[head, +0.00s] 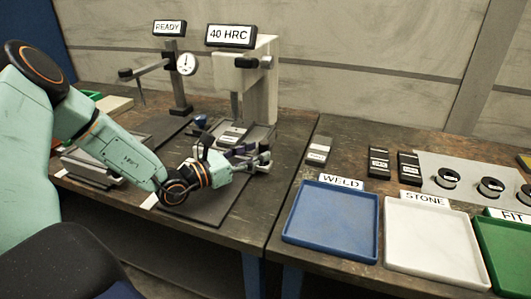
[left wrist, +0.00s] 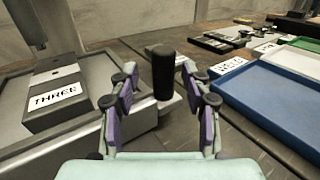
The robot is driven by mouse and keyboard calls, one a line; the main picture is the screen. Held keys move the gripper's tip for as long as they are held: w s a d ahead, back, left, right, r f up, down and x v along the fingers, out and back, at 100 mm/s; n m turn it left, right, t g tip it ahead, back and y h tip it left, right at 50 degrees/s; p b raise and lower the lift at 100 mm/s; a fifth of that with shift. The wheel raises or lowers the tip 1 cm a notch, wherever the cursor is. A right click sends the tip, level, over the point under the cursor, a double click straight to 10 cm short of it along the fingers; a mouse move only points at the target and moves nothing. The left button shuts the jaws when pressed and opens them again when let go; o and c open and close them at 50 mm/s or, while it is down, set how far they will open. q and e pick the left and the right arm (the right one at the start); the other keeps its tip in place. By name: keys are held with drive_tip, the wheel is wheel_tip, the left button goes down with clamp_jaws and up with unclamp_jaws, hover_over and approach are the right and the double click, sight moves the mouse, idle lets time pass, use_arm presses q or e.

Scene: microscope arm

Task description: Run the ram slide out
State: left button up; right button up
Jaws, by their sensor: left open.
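A grey tray-like slide (left wrist: 88,132), which I take to be the ram slide, lies under the tester marked 40 HRC (head: 258,80). It also shows in the head view (head: 262,131). An upright black handle (left wrist: 163,72) stands at its near right corner. A dark block labelled THREE (left wrist: 55,95) sits on the slide. My left gripper (head: 262,156) is open, and in the left wrist view its fingers (left wrist: 160,84) stand either side of the handle. I cannot tell whether they touch it. My right gripper is not in view.
A gauge stand marked READY (head: 178,75) is at the back left. On the right bench are a blue tray (head: 330,255), a white tray (head: 432,240) and a green tray (head: 510,265), with small dark blocks (head: 379,162) behind. A dark mat (head: 205,208) lies bare below my gripper.

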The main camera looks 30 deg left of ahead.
sight(264, 147)
use_arm(q)
drive_tip(key=shift+w+d+f, duration=0.1)
drive_tip(key=shift+w+d, duration=0.15)
drive_tip(key=shift+w, duration=0.2)
drive_tip(key=shift+w+d+r+b, duration=0.45)
drive_tip(key=shift+w+d+b, duration=0.05)
drive_tip(key=shift+d, duration=0.05)
drive_tip(key=shift+w+a+f, duration=0.1)
drive_tip(key=shift+w+f, duration=0.2)
drive_tip(key=shift+w, duration=0.4)
drive_tip(key=shift+s+r, duration=0.25)
drive_tip(key=shift+s, duration=0.05)
drive_tip(key=shift+r, duration=0.1)
drive_tip(key=shift+c, duration=0.8)
drive_tip(key=shift+w+f, duration=0.2)
drive_tip(key=shift+f, duration=0.05)
drive_tip(key=c, duration=0.4)
drive_tip(key=shift+r, duration=0.15)
clamp_jaws()
